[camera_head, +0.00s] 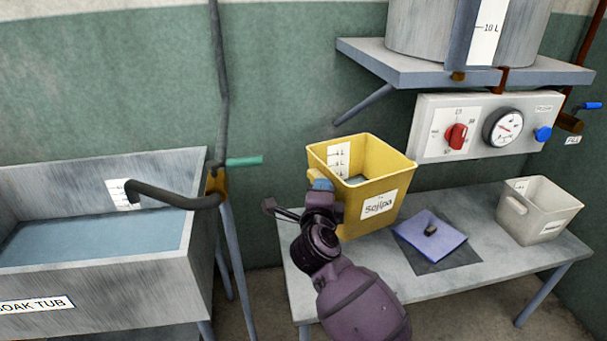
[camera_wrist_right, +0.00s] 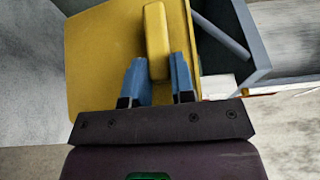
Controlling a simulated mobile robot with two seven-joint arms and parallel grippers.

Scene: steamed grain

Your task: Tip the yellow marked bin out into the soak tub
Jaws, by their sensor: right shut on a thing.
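The yellow bin (camera_head: 393,163) is upright at the left end of the metal bench, with a white label on its front and a level scale inside. Whether it touches the bench is hard to tell. My right gripper (camera_head: 320,184) is shut on the handle on the bin's left side. In the right wrist view the two blue fingers (camera_wrist_right: 158,80) stand either side of the yellow handle (camera_wrist_right: 156,42). The bin's contents are mostly hidden. The soak tub (camera_head: 196,240), a grey metal tub with bluish water, stands at the left. My left gripper is out of view.
A pipe spout (camera_head: 170,197) reaches over the tub, with a green lever (camera_head: 244,161) beside it. The bench (camera_head: 470,275) also holds a blue pad (camera_head: 430,236) with a small dark object and a white bin (camera_head: 537,212). A shelf (camera_head: 470,72) with a large vessel hangs above.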

